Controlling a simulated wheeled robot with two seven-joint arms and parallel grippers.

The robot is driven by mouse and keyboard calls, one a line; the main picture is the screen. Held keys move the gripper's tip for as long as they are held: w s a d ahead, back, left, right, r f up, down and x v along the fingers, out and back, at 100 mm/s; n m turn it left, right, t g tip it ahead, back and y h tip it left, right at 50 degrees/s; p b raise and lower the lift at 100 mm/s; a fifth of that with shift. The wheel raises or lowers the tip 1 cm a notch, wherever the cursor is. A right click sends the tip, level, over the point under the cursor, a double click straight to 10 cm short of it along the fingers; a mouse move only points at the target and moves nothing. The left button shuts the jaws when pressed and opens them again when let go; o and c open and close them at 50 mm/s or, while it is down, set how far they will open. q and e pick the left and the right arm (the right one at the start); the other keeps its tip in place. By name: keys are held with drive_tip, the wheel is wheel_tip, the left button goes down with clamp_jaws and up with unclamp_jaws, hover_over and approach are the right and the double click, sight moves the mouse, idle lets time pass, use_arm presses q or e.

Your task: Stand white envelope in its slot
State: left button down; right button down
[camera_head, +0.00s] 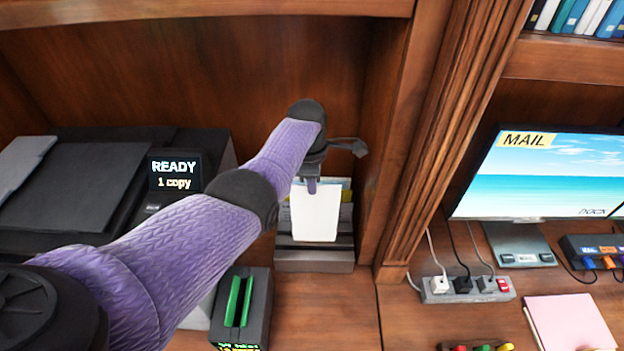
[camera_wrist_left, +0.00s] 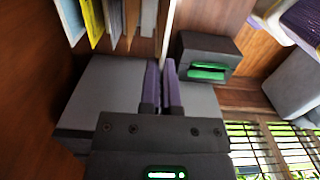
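The white envelope (camera_head: 315,214) hangs upright below my left gripper (camera_head: 312,186), in front of the grey slotted rack (camera_head: 314,262). In the left wrist view the gripper's two purple fingers (camera_wrist_left: 161,88) are close together, with the envelope seen as a thin pale edge (camera_wrist_left: 168,34) running out from their tips. The gripper is shut on the envelope's upper edge. The envelope's lower edge overlaps the rack's front part; I cannot tell whether it is inside a slot. Other yellow and pale mail (camera_wrist_left: 92,18) stands in the rack beside it. My right gripper is not in view.
A dark printer (camera_head: 75,190) with a READY display stands left of the rack. A black box with a green slot (camera_head: 238,303) stands in front, to the left. A wood post (camera_head: 437,130) closes off the right side; a power strip (camera_head: 465,289) lies beyond it.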

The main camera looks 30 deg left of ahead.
use_arm(q)
drive_tip(key=shift+f+b, duration=0.3)
drive_tip(key=shift+f, duration=0.45)
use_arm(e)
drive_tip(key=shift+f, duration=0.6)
use_arm(q)
drive_tip(key=shift+r+p, duration=0.1)
drive_tip(key=shift+p, duration=0.35)
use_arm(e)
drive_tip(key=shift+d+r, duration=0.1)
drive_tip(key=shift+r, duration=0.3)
